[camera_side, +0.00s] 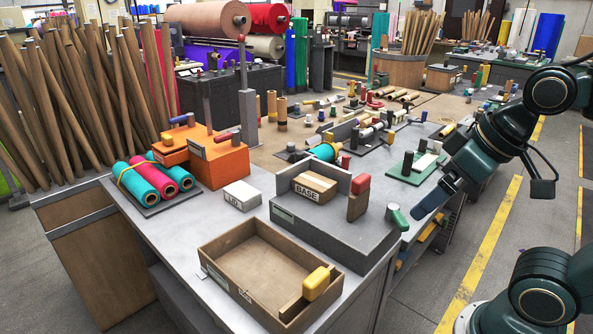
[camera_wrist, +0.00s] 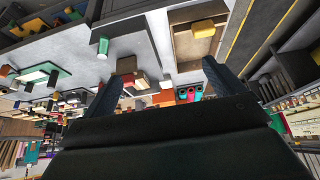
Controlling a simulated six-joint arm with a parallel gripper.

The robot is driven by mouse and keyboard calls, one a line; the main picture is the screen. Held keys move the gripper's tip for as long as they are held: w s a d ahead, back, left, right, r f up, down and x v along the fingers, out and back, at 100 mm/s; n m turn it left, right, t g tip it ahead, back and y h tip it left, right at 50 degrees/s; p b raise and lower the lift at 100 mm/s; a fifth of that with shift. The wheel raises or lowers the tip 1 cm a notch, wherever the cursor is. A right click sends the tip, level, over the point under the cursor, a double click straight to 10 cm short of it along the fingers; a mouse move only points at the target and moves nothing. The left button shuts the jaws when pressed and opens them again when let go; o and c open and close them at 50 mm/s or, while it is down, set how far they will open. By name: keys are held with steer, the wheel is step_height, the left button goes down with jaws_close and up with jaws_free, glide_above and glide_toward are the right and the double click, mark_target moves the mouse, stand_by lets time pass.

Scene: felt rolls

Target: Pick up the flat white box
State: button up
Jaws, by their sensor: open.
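The flat white box (camera_side: 242,196) lies on the grey tabletop in the side view, with lettering on its front face. It sits between the orange stand and the grey block. In the wrist view, which looks tilted and inverted, a small pale patch between the fingers may be this box, but I cannot tell. My gripper (camera_side: 432,202) is at the right in the side view, above the table's right edge, well apart from the box. In the wrist view my gripper (camera_wrist: 162,72) has its two dark fingers spread wide with nothing held between them.
A grey block (camera_side: 340,238) carrying a brown carton marked BASE (camera_side: 315,187) stands between my gripper and the box. A wooden tray (camera_side: 232,275) is in front. Teal and pink felt rolls (camera_side: 150,182) and an orange stand (camera_side: 222,165) are left.

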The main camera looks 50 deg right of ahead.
steer(key=w+d+r, duration=0.2)
steer(key=w, duration=2.8)
steer(key=w+f, duration=0.8)
steer(key=w, duration=0.4)
steer(key=t, duration=0.1)
glide_toward(243, 191)
steer(key=shift+v, duration=1.15)
steer(key=shift+w+r, duration=0.1)
steer(key=shift+x, duration=4.3)
steer(key=shift+x, duration=2.55)
